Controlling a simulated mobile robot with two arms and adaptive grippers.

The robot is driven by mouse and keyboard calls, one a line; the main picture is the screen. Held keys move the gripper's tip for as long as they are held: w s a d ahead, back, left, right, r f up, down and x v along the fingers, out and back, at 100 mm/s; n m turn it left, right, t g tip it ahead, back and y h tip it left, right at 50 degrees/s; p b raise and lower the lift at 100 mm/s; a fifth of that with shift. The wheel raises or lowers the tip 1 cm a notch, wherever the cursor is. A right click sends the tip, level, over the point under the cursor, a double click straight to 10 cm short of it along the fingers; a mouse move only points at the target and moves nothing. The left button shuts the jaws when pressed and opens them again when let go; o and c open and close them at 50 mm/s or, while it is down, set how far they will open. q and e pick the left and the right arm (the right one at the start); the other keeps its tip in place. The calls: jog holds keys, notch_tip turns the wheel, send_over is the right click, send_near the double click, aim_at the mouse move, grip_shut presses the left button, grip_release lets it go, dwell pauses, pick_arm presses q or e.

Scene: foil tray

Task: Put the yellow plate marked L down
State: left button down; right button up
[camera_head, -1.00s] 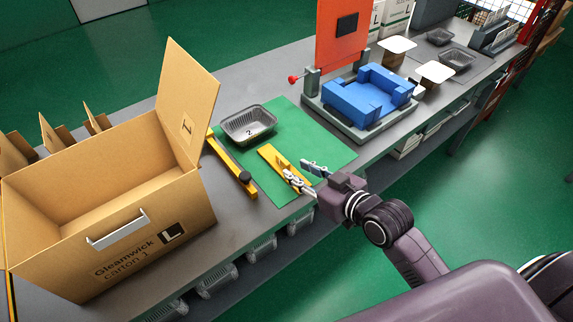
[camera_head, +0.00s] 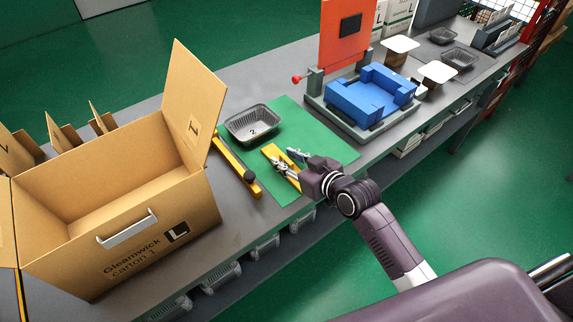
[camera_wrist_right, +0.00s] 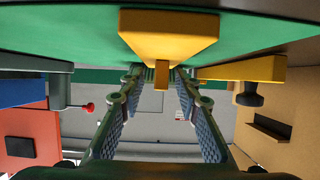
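The yellow plate (camera_head: 270,152) lies on the green mat (camera_head: 320,137) in the head view. I cannot read a mark on it. My right gripper (camera_head: 289,160) is over the plate's near part, partly covering it. In the right wrist view the plate (camera_wrist_right: 168,28) is ahead of the fingers. A narrow yellow tab (camera_wrist_right: 162,76) extends from it between the fingertips of my right gripper (camera_wrist_right: 156,76), with a gap on each side. The right gripper is open. My left gripper is not in view.
A yellow bar with a black knob (camera_head: 226,158) lies along the mat's left edge. A foil tray marked 2 (camera_head: 253,133) sits behind the plate. An open carton (camera_head: 60,232) stands left; a blue fixture (camera_head: 355,104) with a raised red panel (camera_head: 345,35) stands right.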

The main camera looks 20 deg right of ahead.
jog(key=shift+c, duration=0.4)
grip_shut()
jog(key=shift+r, duration=0.1)
